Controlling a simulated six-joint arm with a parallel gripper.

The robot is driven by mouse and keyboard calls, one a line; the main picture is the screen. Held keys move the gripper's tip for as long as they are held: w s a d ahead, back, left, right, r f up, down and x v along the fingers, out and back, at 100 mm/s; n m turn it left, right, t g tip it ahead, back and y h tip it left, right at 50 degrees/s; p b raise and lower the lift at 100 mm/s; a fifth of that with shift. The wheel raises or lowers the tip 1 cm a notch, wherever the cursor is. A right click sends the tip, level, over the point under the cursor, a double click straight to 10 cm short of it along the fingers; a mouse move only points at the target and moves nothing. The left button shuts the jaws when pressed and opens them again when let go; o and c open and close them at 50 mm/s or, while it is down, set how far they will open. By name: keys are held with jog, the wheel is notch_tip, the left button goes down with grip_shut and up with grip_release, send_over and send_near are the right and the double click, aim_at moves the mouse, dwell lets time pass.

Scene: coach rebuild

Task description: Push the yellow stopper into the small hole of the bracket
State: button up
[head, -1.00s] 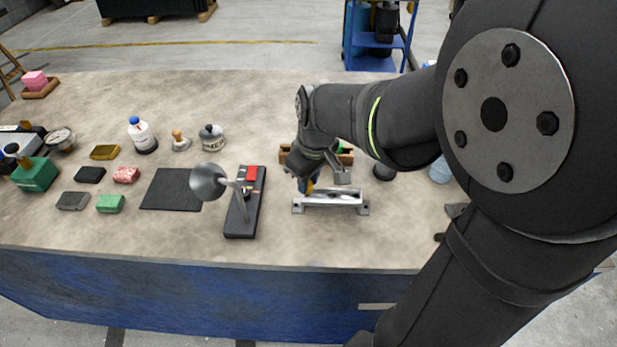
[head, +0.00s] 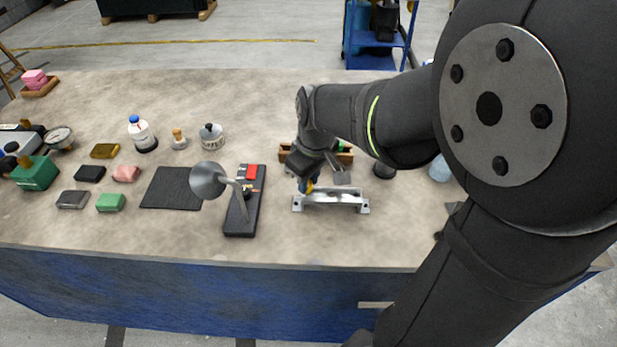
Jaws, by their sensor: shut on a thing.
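The bracket (head: 335,199) is a silvery metal piece with a raised middle and flat feet, lying on the workbench right of centre. My gripper (head: 306,184) points down at the left part of the bracket. It is shut on the yellow stopper (head: 304,189), of which only a small yellow-orange bit shows beside a blue part. The stopper is at the bracket's top left, and I cannot tell whether it is in a hole.
A wooden box (head: 345,157) lies behind my gripper. A black mat (head: 172,188), several coloured blocks and bottles stand farther left. The bench front right of the lamp is clear.

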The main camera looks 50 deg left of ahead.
jog(key=shift+f, duration=0.45)
dwell(0.4)
jog(key=o, duration=1.5)
jog(key=shift+r, duration=0.15)
jog(key=shift+r, duration=2.85)
jog(key=shift+r, duration=0.15)
jog(key=c, duration=0.5)
jog(key=r, duration=0.1)
jog(key=r+n+h, duration=0.1)
jog(key=shift+a+r+n, duration=0.2)
jog(key=shift+r+n, duration=0.1)
grip_shut()
jog(key=shift+r, duration=0.15)
jog(key=shift+f, duration=3.15)
